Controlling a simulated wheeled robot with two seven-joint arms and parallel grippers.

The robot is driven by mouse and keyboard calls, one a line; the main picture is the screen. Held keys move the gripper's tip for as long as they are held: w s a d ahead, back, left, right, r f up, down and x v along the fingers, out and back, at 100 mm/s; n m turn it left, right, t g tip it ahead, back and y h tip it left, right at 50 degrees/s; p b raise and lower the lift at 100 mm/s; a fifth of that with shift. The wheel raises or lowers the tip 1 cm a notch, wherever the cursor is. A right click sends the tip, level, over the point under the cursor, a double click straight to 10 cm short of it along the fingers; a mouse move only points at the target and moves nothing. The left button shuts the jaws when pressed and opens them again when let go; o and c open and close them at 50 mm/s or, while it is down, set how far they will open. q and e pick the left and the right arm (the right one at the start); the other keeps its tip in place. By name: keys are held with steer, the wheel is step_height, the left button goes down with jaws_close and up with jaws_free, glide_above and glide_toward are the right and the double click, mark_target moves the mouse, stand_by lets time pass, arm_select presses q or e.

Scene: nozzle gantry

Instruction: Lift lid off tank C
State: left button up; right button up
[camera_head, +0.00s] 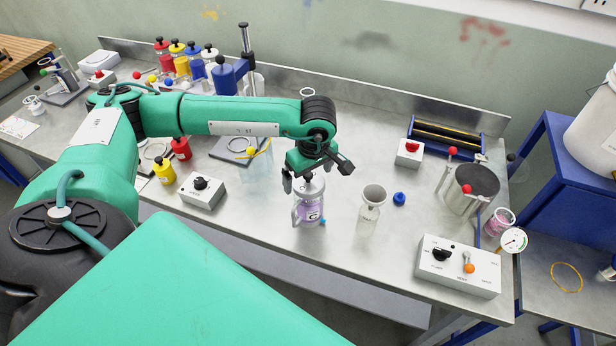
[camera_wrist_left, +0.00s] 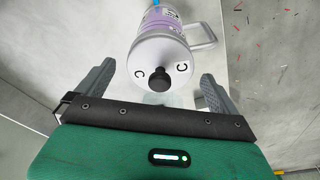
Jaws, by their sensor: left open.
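Tank C (camera_head: 311,211) is a clear jar with a purple label and a side handle, standing upright near the front edge of the bench. Its pale lid (camera_wrist_left: 163,60) carries the letter C and a black knob (camera_wrist_left: 159,80), and it sits on the tank. My left gripper (camera_head: 318,176) is open above the tank. In the left wrist view, the fingers (camera_wrist_left: 157,88) stand apart on either side of the knob and touch nothing that I can see. In the head view the gripper partly hides the lid. My right gripper is not in view.
A glass bottle with a funnel (camera_head: 372,197) stands just right of the tank, with a blue cap (camera_head: 399,199) beyond it. A white control box (camera_head: 203,191) is to the left, and a switch box (camera_head: 457,266) is at the front right.

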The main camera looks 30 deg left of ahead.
arm_select(q)
steer(key=c, duration=1)
steer(key=shift+c, duration=0.2)
